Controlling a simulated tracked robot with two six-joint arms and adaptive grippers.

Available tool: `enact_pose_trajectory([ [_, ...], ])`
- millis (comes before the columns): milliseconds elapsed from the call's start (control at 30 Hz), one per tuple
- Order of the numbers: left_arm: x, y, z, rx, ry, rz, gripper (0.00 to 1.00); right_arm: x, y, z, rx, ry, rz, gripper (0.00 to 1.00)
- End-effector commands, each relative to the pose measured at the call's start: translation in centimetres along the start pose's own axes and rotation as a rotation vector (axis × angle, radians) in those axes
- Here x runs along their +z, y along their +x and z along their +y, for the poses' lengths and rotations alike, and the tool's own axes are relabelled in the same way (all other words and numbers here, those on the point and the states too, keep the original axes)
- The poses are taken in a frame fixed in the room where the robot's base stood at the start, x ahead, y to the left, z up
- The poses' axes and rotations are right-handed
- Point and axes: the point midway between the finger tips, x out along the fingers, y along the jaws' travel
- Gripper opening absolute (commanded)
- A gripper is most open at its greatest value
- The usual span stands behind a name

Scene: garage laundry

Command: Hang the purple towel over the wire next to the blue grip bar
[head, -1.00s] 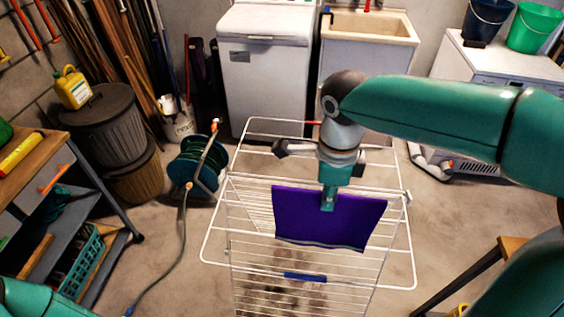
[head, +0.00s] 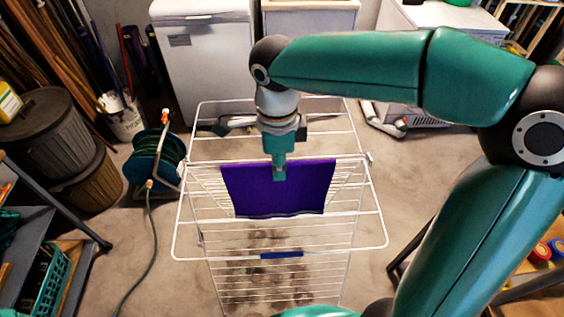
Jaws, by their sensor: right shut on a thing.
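The purple towel (head: 305,190) hangs as a flat panel from my right gripper (head: 279,174), which is shut on the middle of its upper part. The towel is in front of the wires of the white drying rack (head: 362,245). Whether it touches a wire cannot be told. The blue grip bar (head: 282,255) sits on a rack wire nearer to me, below the towel's lower edge in the picture, with a gap between them. The wires behind the towel are hidden. My left gripper is out of view.
A hose reel (head: 155,160) stands on the floor left of the rack. A white machine (head: 205,60) stands behind it. A shelf with a teal basket (head: 48,285) is at the lower left. Bare floor lies on both sides of the rack.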

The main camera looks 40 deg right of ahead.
Motion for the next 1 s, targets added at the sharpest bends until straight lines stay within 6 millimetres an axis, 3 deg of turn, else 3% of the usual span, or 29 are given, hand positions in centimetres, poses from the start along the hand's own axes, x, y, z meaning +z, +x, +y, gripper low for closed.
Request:
enact_pose_trajectory([
  [1000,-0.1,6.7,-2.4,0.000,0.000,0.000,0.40,-0.2,8.3,0.0,0.000,0.004,0.001,0.00],
])
